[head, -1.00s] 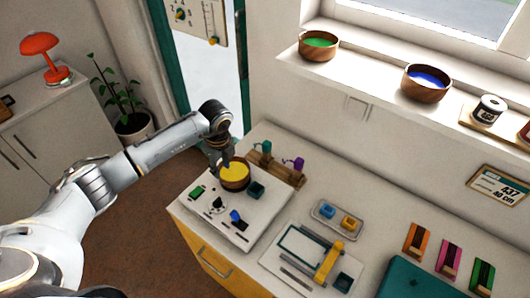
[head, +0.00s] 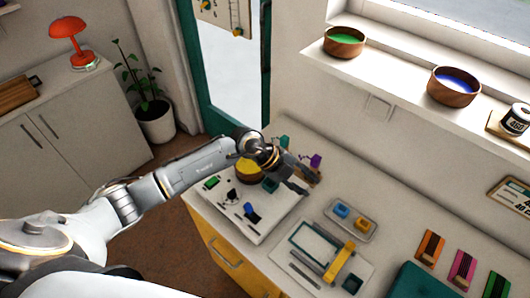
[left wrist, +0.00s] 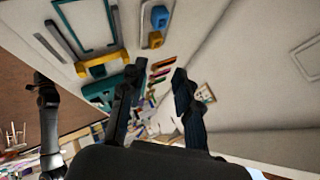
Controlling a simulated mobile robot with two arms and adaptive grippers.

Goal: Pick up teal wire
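I cannot make out a thing that is surely the teal wire. A small teal piece (head: 283,141) and a purple piece (head: 315,160) show at a wooden rack at the back of the counter, partly behind my left gripper (head: 305,180). That gripper is above the rack's front side, fingers apart, with nothing seen between them. In the left wrist view, its two dark fingers (left wrist: 155,75) are spread and empty. A dark jointed arm end (left wrist: 46,95), apparently my right gripper, stands at the left there; its fingers cannot be made out.
A bowl of yellow beads (head: 248,172) sits on a white board (head: 262,228) beneath my left arm. A tray (head: 350,222) holds blue and orange blocks. A frame board with a yellow bar (head: 339,262) lies nearby. Bowls of green (head: 344,41) and blue (head: 453,86) beads stand on the sill.

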